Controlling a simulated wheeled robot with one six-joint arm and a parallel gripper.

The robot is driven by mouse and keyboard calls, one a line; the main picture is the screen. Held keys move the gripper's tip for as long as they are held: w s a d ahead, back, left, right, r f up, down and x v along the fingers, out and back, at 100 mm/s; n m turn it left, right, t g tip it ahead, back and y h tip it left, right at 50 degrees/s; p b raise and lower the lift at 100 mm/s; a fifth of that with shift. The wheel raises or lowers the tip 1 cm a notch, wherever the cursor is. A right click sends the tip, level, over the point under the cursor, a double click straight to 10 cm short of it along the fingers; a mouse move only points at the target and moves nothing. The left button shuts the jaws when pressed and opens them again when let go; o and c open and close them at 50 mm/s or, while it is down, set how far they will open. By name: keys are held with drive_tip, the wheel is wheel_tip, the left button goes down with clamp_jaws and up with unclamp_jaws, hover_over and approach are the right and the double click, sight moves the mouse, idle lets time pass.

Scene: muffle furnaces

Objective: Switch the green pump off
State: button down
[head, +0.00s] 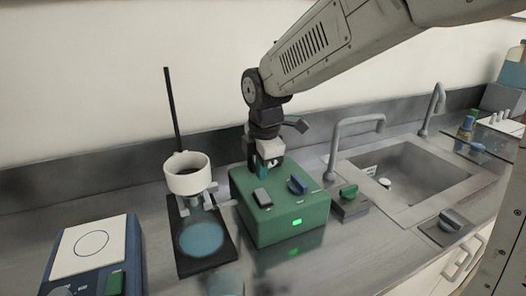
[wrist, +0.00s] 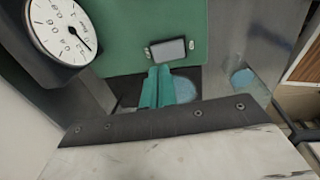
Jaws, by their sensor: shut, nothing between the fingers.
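The green pump (head: 310,211) is a box on the metal bench, in the middle of the head view. My gripper (head: 262,172) is over the back left of the pump's top, behind the switch, fingers shut and empty. In the wrist view the teal fingers (wrist: 158,88) are together, just below the grey switch (wrist: 170,50) on the green top (wrist: 125,30). I cannot tell whether the fingertips touch the pump.
A white-faced dial gauge (wrist: 65,32) is close to the gripper in the wrist view. A white funnel (head: 187,180) on a flask with blue liquid (head: 201,238) stands left of the pump. A hotplate (head: 90,250) is farther left. A sink (head: 405,180) and taps are right.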

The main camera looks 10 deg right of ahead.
sight(261, 192)
drive_tip(key=f, duration=0.4)
drive_tip(key=shift+w+a+f, duration=0.1)
drive_tip(key=shift+w+f, duration=0.25)
drive_tip(key=shift+f, duration=0.05)
drive_tip(key=shift+w+f+g, duration=0.15)
drive_tip(key=shift+f+g, duration=0.1)
drive_tip(key=shift+g, duration=0.05)
drive_tip(key=shift+s, duration=0.2)
drive_tip(key=shift+s+r, duration=0.15)
drive_tip(key=shift+s, duration=0.5)
drive_tip(key=shift+r, duration=0.1)
